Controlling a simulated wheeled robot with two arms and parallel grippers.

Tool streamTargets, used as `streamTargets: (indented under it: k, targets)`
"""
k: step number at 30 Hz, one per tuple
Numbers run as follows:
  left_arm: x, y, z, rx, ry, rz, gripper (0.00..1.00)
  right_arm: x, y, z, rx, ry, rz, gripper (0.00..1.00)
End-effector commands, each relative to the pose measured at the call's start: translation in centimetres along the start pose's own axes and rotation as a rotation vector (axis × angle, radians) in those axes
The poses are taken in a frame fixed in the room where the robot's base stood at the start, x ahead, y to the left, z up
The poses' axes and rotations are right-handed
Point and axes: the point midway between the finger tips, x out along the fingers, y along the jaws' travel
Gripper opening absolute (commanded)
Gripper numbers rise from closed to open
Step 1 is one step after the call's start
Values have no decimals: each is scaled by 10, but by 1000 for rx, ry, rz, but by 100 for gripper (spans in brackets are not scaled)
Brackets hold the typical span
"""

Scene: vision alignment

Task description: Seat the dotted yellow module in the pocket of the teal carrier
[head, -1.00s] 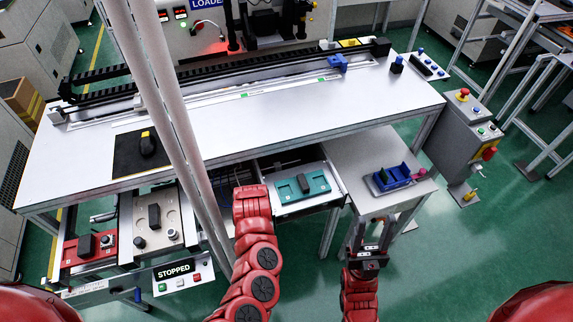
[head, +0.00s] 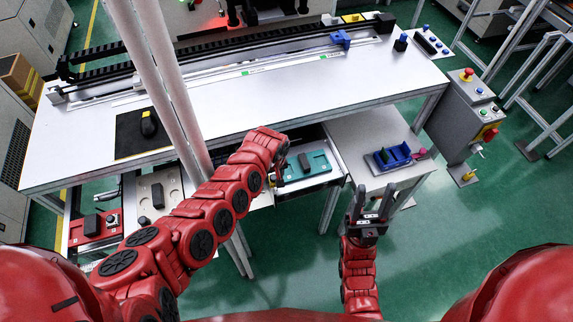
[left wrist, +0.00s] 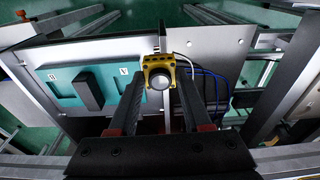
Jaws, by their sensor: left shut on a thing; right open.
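The teal carrier (head: 322,161) lies in an open drawer under the bench. A dark upright block (head: 304,162) stands on it. In the left wrist view the carrier (left wrist: 57,76) is at the left, with marked recessed areas and the dark block (left wrist: 88,91) between them. My left gripper (left wrist: 158,78) is shut on the yellow module (left wrist: 157,62), which has a round pale centre. It holds the module to the right of the carrier, apart from it. In the head view my left gripper (head: 278,178) is mostly hidden by its arm. My right gripper (head: 372,198) is open and empty.
A blue tray (head: 390,159) sits on the side table at right. The white bench top (head: 270,100) overhangs the drawer. A red unit (head: 95,228) and a beige tray (head: 172,190) are at lower left. Blue cables (left wrist: 208,75) hang right of the module.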

Motion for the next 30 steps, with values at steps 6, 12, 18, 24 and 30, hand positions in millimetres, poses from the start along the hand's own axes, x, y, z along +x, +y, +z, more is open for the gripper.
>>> streamTargets:
  k: [6, 12, 18, 24, 30]
  targets:
    - [7, 24, -20, 0, 7, -2, 0, -25, -1, 4, 0, 0, 0, 50]
    - [20, 41, -34, -9, 6, 6, 0, -79, -4, 13, 0, 0, 0, 50]
    - [22, 54, -45, -7, 6, 3, 0, -122, -6, 21, 0, 0, 0, 50]
    - [16, 61, -51, -8, 2, 1, 0, -141, -7, 24, 0, 0, 0, 50]
    - [17, 64, -53, -7, 2, 2, 0, -153, -8, 26, 0, 0, 0, 50]
